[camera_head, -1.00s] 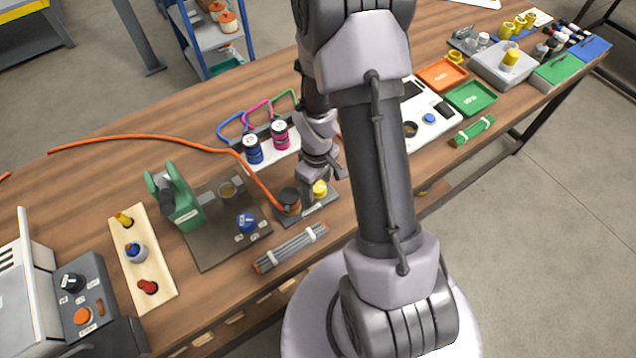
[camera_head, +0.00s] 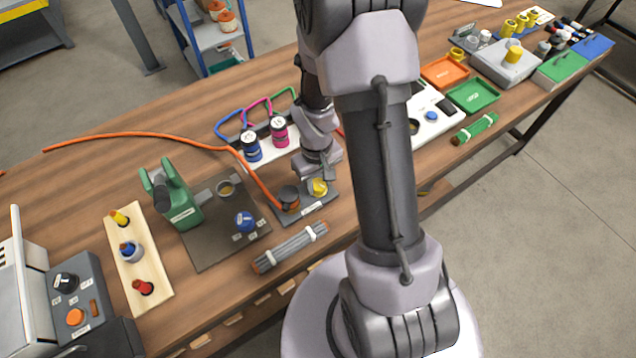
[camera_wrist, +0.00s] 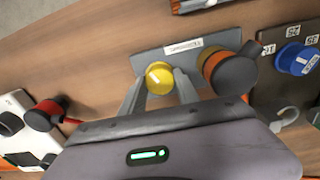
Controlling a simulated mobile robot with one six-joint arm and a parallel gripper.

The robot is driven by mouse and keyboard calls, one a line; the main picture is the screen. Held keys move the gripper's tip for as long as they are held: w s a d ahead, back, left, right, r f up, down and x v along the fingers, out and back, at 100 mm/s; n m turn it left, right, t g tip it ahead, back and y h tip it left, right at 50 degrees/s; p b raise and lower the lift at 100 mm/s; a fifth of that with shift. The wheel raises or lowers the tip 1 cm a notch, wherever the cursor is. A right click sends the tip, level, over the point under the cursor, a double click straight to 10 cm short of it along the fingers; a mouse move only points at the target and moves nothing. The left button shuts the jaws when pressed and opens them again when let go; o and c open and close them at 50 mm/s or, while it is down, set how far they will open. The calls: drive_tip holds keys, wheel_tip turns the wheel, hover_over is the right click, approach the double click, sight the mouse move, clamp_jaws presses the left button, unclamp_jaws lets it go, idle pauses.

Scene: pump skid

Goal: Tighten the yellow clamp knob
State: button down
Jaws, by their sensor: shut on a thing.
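The yellow clamp knob (camera_head: 317,187) stands on a small grey plate (camera_head: 307,212) near the front edge of the bench. In the wrist view the knob (camera_wrist: 159,77) sits between my two fingers, upright on the labelled plate (camera_wrist: 190,33). My gripper (camera_wrist: 158,88) is shut on the knob, with a finger on each side of it. In the head view my gripper (camera_head: 325,172) is partly hidden by my own wrist.
A black and orange hose coupling (camera_head: 289,198) stands beside the knob on the same plate, with an orange hose (camera_head: 150,137) running left. A bundle of grey rods (camera_head: 290,246) lies in front. A blue knob (camera_head: 245,221) is on a dark plate to the left.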

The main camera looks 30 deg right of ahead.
sight(317, 183)
drive_tip(key=m+b, duration=0.3)
drive_tip(key=m, duration=0.4)
drive_tip(key=shift+f, duration=0.1)
drive_tip(key=m+b, duration=0.3)
drive_tip(key=m, duration=0.3)
drive_tip(key=shift+m, duration=0.4)
drive_tip(key=c, duration=0.9)
unclamp_jaws()
wheel_tip(317, 183, up, 18)
drive_tip(key=p, duration=0.7)
drive_tip(key=shift+w+f, duration=0.15)
drive_tip(key=shift+w, duration=0.05)
